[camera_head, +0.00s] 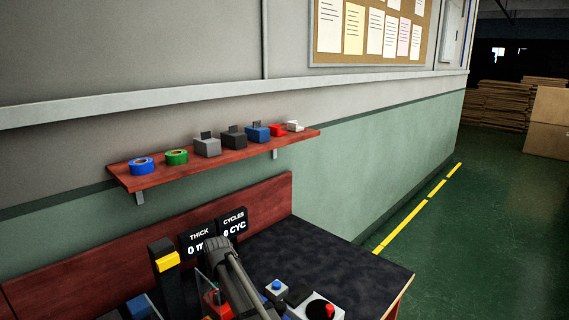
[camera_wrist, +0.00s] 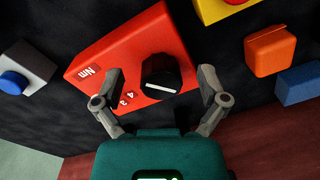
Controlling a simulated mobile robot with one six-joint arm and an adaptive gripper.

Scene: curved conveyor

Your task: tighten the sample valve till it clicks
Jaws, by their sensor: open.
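In the wrist view, a black round knob (camera_wrist: 161,75) with a white pointer line sits on a tilted red box (camera_wrist: 112,60). The box is marked "Nm", with the digits 3 and 4 beside the knob. This knob looks like the sample valve, but no label names it. My gripper (camera_wrist: 162,82) is open, with one finger on each side of the knob and a gap showing on both sides. Nothing is held. In the head view the red box (camera_head: 215,304) is mostly hidden behind my grey arm.
In the wrist view, an orange block (camera_wrist: 270,51), a blue block (camera_wrist: 299,85) and a blue-button box (camera_wrist: 24,70) stand nearby. In the head view, a "THICK" display (camera_head: 197,241), a "CYCLES" display (camera_head: 233,222) and a red-button box (camera_head: 318,307) crowd the dark bench (camera_head: 340,264).

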